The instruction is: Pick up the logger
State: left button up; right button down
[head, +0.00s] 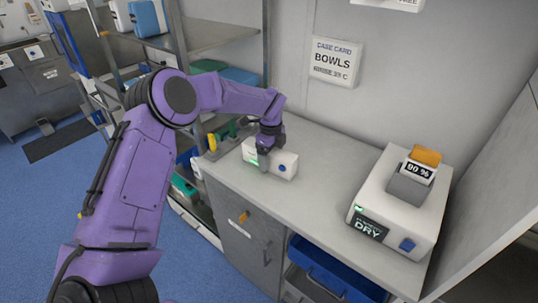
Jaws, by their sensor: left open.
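My left gripper (263,158) is at the end of the purple arm, pointing down at a small white box (284,165) with a round blue button on the counter. The gripper is open; its grey fingers overlap the left part of the box, and I cannot tell whether they touch it. No label names the logger. A larger white device (427,221) with a screen reading DRY stands at the counter's right. A small white display piece (418,171) reading 90 %, with an orange top, stands in the device behind a grey block. My right gripper is out of view.
The grey counter (325,180) is clear between the white box and the DRY device. A wall and a BOWLS sign (336,61) stand behind it. A metal shelf rack (200,38) is at the left. A blue bin (325,270) sits below the counter.

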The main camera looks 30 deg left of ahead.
pick_arm(q)
jog(key=c, duration=1.1)
jog(key=shift+c, duration=0.2)
